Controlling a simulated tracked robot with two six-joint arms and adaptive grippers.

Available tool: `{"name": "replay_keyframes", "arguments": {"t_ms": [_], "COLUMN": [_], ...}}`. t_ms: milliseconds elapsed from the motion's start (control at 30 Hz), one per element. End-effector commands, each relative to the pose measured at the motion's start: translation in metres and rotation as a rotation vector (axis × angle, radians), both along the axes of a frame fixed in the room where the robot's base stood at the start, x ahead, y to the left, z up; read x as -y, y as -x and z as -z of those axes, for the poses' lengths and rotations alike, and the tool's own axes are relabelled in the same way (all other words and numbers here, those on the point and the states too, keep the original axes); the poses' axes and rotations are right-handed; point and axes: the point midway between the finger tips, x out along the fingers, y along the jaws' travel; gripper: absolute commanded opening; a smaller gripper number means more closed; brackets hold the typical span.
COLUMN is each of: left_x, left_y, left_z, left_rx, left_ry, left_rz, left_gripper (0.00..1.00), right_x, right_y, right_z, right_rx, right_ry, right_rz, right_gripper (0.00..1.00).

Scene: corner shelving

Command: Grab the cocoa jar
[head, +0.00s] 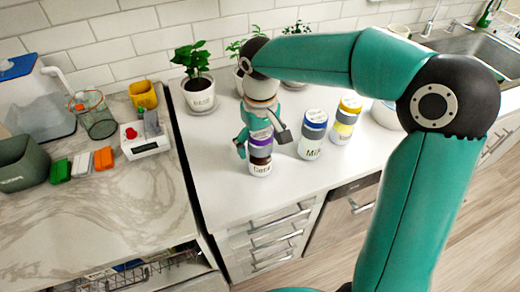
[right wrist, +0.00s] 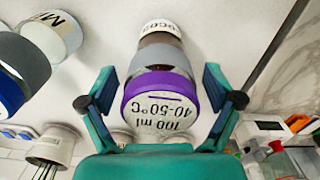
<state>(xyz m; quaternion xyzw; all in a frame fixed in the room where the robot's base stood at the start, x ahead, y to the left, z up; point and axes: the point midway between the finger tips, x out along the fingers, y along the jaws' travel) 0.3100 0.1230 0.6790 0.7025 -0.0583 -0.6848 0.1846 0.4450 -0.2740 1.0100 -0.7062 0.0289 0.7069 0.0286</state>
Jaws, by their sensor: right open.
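The cocoa jar (head: 260,168) stands upright on the white counter, with a purple lid, a grey band and a dark brown lower part with a white label. My right gripper (head: 262,143) reaches down over it from behind, with a finger on either side of its upper part. In the right wrist view the jar's lid (right wrist: 160,105) lies between the two spread fingers (right wrist: 158,80), with gaps on both sides. The right gripper is open and holds nothing. My left gripper is out of view.
A blue-lidded milk jar (head: 312,138) stands close right of the cocoa jar, with a yellow-lidded jar (head: 345,120) beyond it. Potted plants (head: 198,92) line the back wall. A white scale (head: 145,140) sits on the marble counter at left. The white counter's front is clear.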

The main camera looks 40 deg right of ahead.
Motion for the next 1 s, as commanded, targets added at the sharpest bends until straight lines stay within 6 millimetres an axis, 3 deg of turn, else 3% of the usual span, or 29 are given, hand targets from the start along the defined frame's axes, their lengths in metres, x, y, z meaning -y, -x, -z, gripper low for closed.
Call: {"name": "replay_keyframes", "arguments": {"t_ms": [100, 333, 733, 1000], "left_x": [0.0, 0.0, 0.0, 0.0], "left_y": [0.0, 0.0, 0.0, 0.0], "left_z": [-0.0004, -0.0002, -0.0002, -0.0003], "left_rx": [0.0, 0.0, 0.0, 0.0], "left_ry": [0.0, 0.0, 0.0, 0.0], "left_rz": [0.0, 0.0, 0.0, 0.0], "left_gripper": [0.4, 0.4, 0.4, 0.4], "right_x": [0.0003, 0.0002, 0.0, -0.0003], "right_y": [0.0004, 0.0001, 0.0001, -0.0002], "right_z": [0.01, 0.0114, 0.0111, 0.0106], "right_rx": [-0.001, 0.0, 0.0, 0.001], "right_ry": [0.0, -0.001, -0.001, -0.001], "right_rz": [0.001, 0.002, 0.001, 0.0], "right_gripper": [0.9, 0.9, 0.25, 0.22]}}
